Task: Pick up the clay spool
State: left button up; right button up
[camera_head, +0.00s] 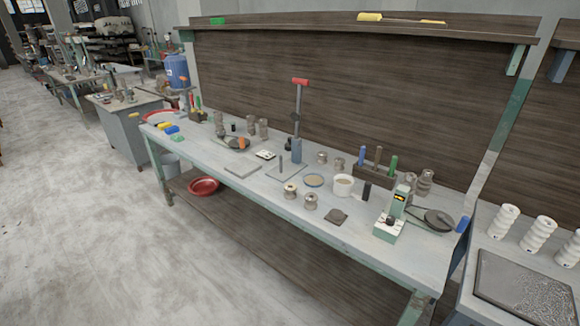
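Several small grey-brown spool-shaped clay pieces stand on the workbench (215,160). Two stand near the front edge at the middle, a left one (290,191) and a right one (310,201). Two more stand farther back, one (321,158) beside the other (338,163). Taller ribbed brown pieces stand at the back left (264,128) and back right (425,182). I cannot tell which piece is the task's clay spool. Neither of my grippers is in view.
A white cup (343,186), a blue-based press with a red handle (300,82) and a green scale-like device (390,225) stand on the bench. White ribbed pieces (504,220) stand on the right table. A red bowl (204,186) sits on the lower shelf. The floor at left is open.

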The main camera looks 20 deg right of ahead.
aim_at(290, 187)
jog(key=i+z, duration=0.1)
jog(key=z, duration=0.35)
jog(key=j+z, duration=0.15)
jog(key=z, duration=0.25)
jog(key=i+j+z, duration=0.1)
jog(key=z, duration=0.35)
jog(key=i+j+z, duration=0.25)
jog(key=j+z, duration=0.2)
jog(key=j, duration=0.95)
jog(key=j+z, duration=0.4)
jog(key=j, duration=0.95)
